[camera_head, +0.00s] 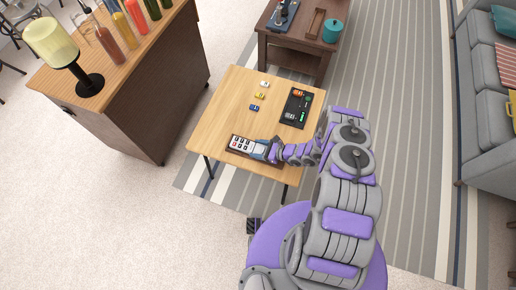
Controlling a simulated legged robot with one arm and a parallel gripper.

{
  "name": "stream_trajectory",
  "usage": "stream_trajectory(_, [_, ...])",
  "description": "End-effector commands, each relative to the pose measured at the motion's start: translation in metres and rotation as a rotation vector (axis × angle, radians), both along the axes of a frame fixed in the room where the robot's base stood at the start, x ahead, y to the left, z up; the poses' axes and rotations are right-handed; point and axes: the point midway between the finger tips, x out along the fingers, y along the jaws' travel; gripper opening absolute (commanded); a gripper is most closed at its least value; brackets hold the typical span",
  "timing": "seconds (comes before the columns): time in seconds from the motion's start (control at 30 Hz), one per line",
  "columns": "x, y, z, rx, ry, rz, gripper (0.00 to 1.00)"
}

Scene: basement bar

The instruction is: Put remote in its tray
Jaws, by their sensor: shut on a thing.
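The remote (241,144) is pale with dark buttons and is over the near edge of the small wooden table. My gripper (266,150) is shut on its right end. A dark brown tray (265,161) shows along the near edge of the remote, beneath it. I cannot tell whether the remote touches the tray floor or is held just above it. My gripper and arm hide the tray's right part.
The small table (225,112) also bears a black tray (301,95) with small items and white, yellow and blue toy cars (254,107). A bar counter (130,80) stands left, a dark table (292,60) behind, a grey sofa (480,70) right.

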Motion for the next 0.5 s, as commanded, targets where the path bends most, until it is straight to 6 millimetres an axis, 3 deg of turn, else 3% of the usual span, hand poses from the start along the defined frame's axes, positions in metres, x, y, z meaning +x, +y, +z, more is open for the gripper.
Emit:
stream_trajectory(0.2, [-0.0002, 0.0002, 0.0, 0.001, 0.0, 0.0, 0.3])
stream_trajectory(0.23, [-0.0002, 0.0002, 0.0, 0.001, 0.0, 0.0, 0.68])
stream_trajectory(0.5, [-0.0001, 0.0002, -0.0002, 0.0, 0.001, 0.0, 0.94])
